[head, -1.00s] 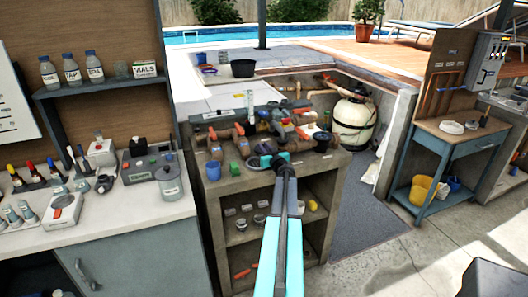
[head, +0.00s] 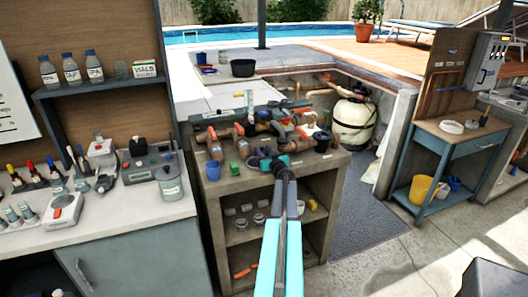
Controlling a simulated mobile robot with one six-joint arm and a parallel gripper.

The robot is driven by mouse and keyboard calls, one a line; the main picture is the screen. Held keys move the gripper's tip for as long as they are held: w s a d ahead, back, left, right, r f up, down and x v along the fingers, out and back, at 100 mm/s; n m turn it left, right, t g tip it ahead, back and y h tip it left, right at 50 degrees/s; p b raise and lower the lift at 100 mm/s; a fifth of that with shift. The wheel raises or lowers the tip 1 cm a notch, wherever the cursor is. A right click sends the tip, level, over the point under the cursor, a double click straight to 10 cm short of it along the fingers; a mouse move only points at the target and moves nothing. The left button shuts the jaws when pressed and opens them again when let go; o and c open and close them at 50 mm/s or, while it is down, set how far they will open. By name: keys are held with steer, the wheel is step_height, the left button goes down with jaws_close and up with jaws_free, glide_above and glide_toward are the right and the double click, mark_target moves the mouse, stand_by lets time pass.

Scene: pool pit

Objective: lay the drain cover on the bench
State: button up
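My gripper (head: 282,165), with teal fingers, is at the front edge of the concrete counter (head: 225,184) in the middle of the head view. It is seen from behind and above, so the gap between its fingers does not show clearly. Small dark round parts lie just left of and behind the fingers; I cannot tell whether any is gripped. A bench (head: 444,134) with a wooden top and blue frame stands at the right. A white round piece (head: 451,127) lies on it. I cannot tell which thing, if any, is the drain cover.
Pipes and valves (head: 245,130) crowd the back of the concrete counter. A blue cup (head: 213,169) stands at its left and a dark cup (head: 322,140) at its right. A white tank (head: 352,122) stands in the pit. Bare floor (head: 420,250) lies before the right bench.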

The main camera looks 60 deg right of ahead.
steer(key=shift+r, duration=0.15)
steer(key=shift+b+v, duration=0.85)
steer(key=shift+v, duration=5.15)
steer(key=shift+s, duration=0.1)
